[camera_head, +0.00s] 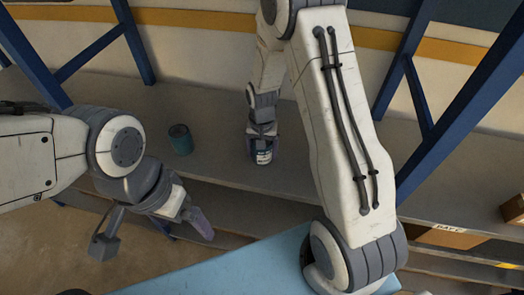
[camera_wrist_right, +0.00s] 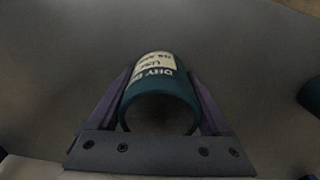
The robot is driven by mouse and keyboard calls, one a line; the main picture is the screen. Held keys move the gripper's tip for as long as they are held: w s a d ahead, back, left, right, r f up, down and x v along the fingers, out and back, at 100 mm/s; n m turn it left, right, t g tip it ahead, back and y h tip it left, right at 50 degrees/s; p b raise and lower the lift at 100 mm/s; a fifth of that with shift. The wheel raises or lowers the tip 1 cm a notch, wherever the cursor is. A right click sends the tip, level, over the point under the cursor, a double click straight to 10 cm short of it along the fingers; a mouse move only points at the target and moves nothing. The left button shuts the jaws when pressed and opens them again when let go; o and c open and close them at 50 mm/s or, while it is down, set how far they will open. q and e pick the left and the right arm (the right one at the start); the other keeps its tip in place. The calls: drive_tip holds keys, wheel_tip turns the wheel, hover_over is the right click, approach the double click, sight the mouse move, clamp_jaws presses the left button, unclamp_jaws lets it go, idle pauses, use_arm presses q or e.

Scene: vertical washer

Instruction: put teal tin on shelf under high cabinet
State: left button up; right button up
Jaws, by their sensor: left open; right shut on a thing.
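My right gripper (camera_head: 262,138) reaches down over the grey shelf (camera_head: 215,105) and is shut on a teal tin (camera_head: 264,157) with a pale label. In the right wrist view the teal tin (camera_wrist_right: 160,95) sits between the two purple fingers, its printed label facing up the picture. The tin is at or just above the shelf surface; I cannot tell if it touches. A second teal tin (camera_head: 180,139) stands upright on the shelf to the left. My left gripper (camera_head: 150,235) is open and empty, in front of the shelf edge. I cannot make out a high cabinet.
Blue posts (camera_head: 133,38) and braces rise at the left and right of the shelf. The second tin's dark edge (camera_wrist_right: 310,95) shows at the right of the wrist view. Brown boxes (camera_head: 450,237) sit at the lower right. The shelf behind the tins is clear.

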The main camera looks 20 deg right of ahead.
drive_tip(key=o, duration=1.4)
drive_tip(key=shift+o, duration=0.2)
drive_tip(key=shift+r, duration=0.2)
wheel_tip(320, 180, up, 10)
drive_tip(key=shift+w+r+b, duration=0.1)
drive_tip(key=shift+r+b, duration=0.1)
drive_tip(key=shift+b, duration=0.95)
drive_tip(key=shift+r, duration=0.7)
drive_tip(key=shift+f, duration=0.1)
